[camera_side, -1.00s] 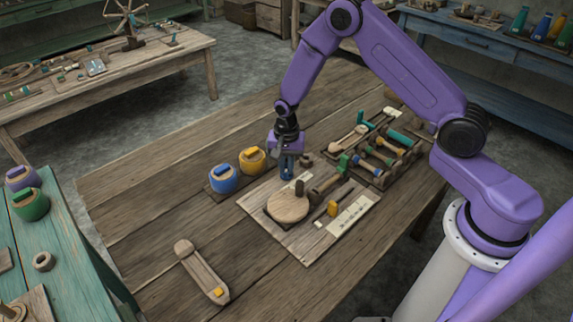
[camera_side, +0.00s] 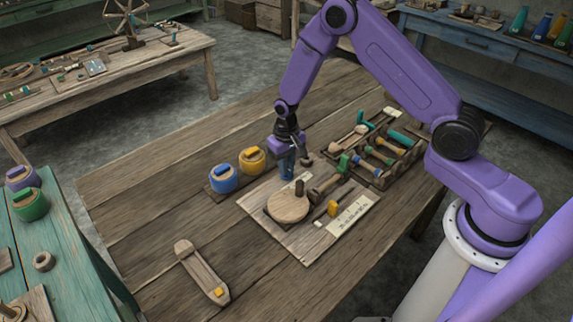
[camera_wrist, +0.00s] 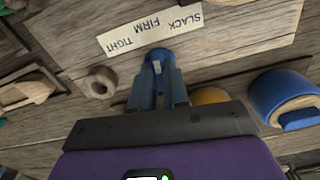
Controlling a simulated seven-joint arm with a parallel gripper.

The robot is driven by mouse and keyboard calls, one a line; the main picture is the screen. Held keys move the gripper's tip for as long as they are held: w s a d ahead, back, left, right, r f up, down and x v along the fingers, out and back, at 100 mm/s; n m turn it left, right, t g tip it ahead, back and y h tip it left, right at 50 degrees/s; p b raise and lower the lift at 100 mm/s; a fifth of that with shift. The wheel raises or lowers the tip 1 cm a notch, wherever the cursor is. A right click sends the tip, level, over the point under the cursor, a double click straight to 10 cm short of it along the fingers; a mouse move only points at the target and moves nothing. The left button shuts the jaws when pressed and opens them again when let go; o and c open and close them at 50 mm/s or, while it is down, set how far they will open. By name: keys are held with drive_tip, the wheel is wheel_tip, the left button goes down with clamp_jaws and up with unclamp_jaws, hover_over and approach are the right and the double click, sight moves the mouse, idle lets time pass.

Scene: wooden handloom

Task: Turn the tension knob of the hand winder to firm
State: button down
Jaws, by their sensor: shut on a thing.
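My gripper (camera_wrist: 159,88) has its blue fingers closed around the blue tension knob (camera_wrist: 159,54) in the wrist view. A pale strip (camera_wrist: 150,28) beside the knob reads SLACK, FIRM and TIGHT, upside down in this view. A small light mark shows between the fingers, but I cannot tell which word the knob points to. In the side view my gripper (camera_side: 287,168) points down at the far edge of the winder's board (camera_side: 262,222), and its fingers hide the knob. The winder's round wooden disc (camera_side: 288,208) with an upright dark peg (camera_side: 299,187) lies nearer the camera.
A blue pot (camera_side: 223,179) and a yellow pot (camera_side: 252,162) stand left of my gripper. A wooden ring (camera_side: 306,159) lies close on its right. A wooden shuttle-like piece (camera_side: 203,274) lies at front left.

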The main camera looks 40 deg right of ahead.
drive_tip(key=shift+n, duration=0.6)
drive_tip(key=c, duration=1.1)
unclamp_jaws()
drive_tip(key=shift+r, duration=0.1)
wheel_tip(320, 180, up, 17)
drive_tip(key=shift+r, duration=0.15)
